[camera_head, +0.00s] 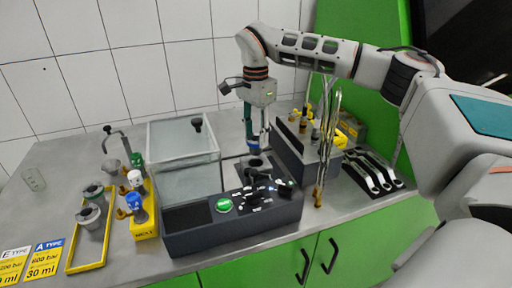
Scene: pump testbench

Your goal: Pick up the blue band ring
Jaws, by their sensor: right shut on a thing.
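My right arm comes in from the right, and its gripper (257,143) points straight down over the dark test bench. It is shut on a small blue piece, which looks like the blue band ring (254,150); the fingers partly hide it. The ring is just above a dark round part (256,163) on the bench; I cannot tell whether they touch. My left gripper is not in view.
A clear box (185,180) stands left of the gripper. The dark bench (185,241) has a green button (223,205). Wrenches (372,175) lie right, beside tall metal tubes (326,140).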

